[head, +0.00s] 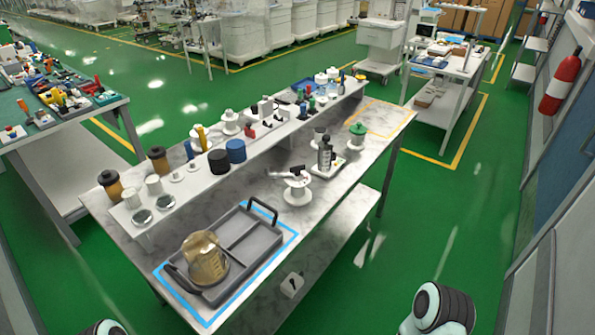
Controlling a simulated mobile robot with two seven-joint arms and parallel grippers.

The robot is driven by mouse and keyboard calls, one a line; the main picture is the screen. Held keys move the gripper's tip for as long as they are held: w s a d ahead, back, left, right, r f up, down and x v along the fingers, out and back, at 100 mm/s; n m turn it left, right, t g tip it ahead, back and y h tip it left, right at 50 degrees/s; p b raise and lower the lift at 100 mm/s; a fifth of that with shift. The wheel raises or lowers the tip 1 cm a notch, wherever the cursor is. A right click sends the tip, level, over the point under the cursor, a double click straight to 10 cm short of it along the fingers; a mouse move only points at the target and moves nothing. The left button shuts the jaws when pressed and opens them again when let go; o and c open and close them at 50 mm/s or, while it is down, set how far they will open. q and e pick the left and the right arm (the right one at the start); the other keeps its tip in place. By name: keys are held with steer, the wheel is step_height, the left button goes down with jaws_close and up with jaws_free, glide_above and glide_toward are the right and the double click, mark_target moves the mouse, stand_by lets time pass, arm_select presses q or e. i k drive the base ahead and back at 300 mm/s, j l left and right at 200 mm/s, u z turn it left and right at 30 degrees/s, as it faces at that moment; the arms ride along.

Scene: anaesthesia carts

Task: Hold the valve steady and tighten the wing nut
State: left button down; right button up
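A white valve-like fitting on a round base (298,190) stands on the marble-topped bench (330,208), near the middle of its front part. A black lever or handle sits at its top. I cannot make out a wing nut on it at this size. Another white fitting with a green top (357,136) stands farther right on the bench, and I cannot tell whether it is a valve. Only rounded parts of my two arms show at the bottom edge, left and right of the bench. Neither gripper's fingers are in view, and both arms are well apart from the fittings.
A grey tray (262,252) with an amber beaker (205,262) lies inside blue tape at the near left. A raised shelf (240,165) of jars and parts runs along the back. Bare marble surrounds the fitting's front.

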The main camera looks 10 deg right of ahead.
mark_target(298, 170)
steer(key=l+u, duration=0.1)
steer(key=u, duration=0.45)
steer(key=i+l+u, duration=0.1)
steer(key=l+u, duration=0.25)
steer(key=l, duration=0.15)
steer(key=l+u, duration=0.6)
steer(key=l, duration=1)
steer(key=k, duration=0.05)
